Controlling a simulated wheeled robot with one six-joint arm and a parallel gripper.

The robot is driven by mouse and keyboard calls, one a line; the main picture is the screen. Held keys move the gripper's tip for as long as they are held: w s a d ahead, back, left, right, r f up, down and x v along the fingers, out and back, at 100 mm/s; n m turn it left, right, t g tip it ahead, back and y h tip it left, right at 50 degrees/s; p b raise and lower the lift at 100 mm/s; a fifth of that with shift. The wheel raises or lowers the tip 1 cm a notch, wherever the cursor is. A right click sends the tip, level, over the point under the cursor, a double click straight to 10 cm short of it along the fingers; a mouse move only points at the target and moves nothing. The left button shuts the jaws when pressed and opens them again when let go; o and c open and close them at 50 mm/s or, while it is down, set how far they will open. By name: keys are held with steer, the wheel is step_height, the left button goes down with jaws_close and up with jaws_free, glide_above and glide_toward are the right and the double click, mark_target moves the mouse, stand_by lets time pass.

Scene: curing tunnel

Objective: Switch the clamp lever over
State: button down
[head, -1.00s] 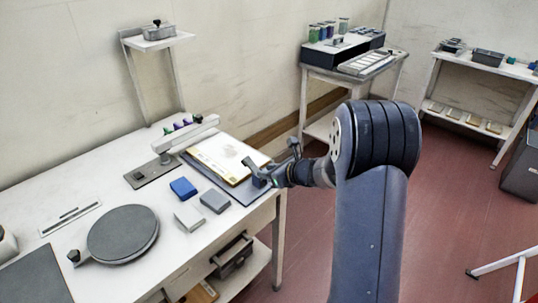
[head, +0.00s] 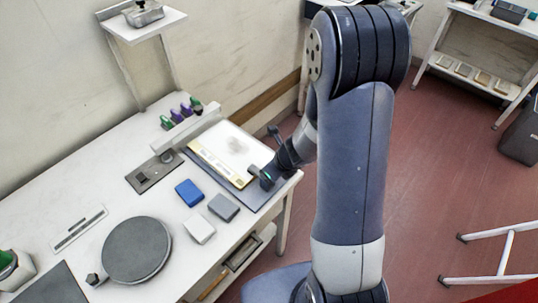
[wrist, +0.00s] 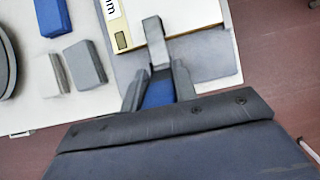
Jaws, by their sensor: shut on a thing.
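The clamp (head: 254,170) sits at the front right edge of the board on the work table in the head view. In the wrist view its grey bar (wrist: 154,40) reaches over the edge of the pale sheet, with a blue part (wrist: 159,93) behind it. My gripper (wrist: 158,74) has its two fingers on either side of this blue part, which I take to be the clamp lever, and is shut on it. In the head view my gripper (head: 270,178) is small at the clamp, and my arm comes from the right. The lever's exact angle is hard to tell.
A blue block (head: 189,192), a grey block (head: 223,207) and a white block (head: 199,229) lie left of the board (head: 262,196). A round dark plate (head: 136,250) lies further left. A pale bar (head: 195,125) stands behind, near several coloured-handled tools (head: 180,112).

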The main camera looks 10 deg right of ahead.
stand_by(0.4)
steer(key=c, duration=1.1)
jaws_free()
steer(key=shift+w+a, duration=0.1)
steer(key=shift+r, duration=0.15)
steer(key=shift+v, duration=5.3)
steer(key=shift+x, duration=5.45)
